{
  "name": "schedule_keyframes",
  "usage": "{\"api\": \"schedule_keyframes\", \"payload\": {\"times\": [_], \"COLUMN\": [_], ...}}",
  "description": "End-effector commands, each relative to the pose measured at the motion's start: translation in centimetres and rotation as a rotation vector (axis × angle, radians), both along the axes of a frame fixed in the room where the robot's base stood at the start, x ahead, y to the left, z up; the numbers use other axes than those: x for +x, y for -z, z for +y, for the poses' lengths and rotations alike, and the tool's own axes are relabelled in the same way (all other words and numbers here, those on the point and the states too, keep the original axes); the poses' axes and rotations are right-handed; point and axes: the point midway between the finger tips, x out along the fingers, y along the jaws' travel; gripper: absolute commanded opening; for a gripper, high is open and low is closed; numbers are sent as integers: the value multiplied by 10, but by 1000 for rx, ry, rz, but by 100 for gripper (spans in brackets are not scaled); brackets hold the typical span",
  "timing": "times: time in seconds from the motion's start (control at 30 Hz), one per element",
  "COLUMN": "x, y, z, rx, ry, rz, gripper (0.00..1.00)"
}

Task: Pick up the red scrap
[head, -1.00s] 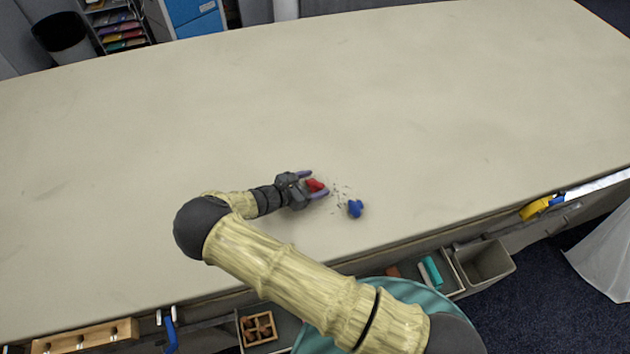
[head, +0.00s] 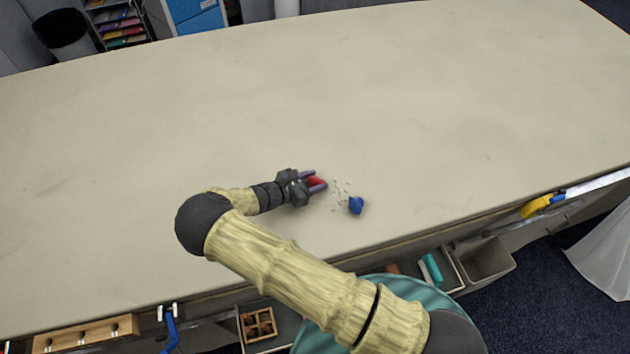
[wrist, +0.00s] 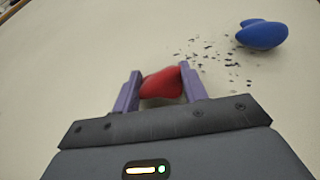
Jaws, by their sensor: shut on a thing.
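The red scrap (head: 316,182) is a small crumpled red piece between the purple fingers of my gripper (head: 316,181). In the wrist view the red scrap (wrist: 162,83) sits between the two fingertips of my gripper (wrist: 162,88), with both fingers against its sides. My gripper is shut on it, low over the cloth table (head: 400,110). Whether the scrap touches the cloth is hard to tell.
A blue lump (head: 356,205) lies just right of my gripper; it also shows in the wrist view (wrist: 262,34). Small dark crumbs (wrist: 208,50) lie between them. Bins (head: 485,262) hang along the table's near edge. The far table is clear.

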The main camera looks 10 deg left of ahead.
Motion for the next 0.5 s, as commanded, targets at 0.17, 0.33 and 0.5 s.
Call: {"api": "schedule_keyframes", "payload": {"times": [0.17,0.33,0.5], "x": [0,0,0], "y": [-4,-20,-48], "z": [0,1,1], "rx": [1,2,4], "ry": [0,0,1], "rz": [-1,-1,-2], "gripper": [22,22,22]}}
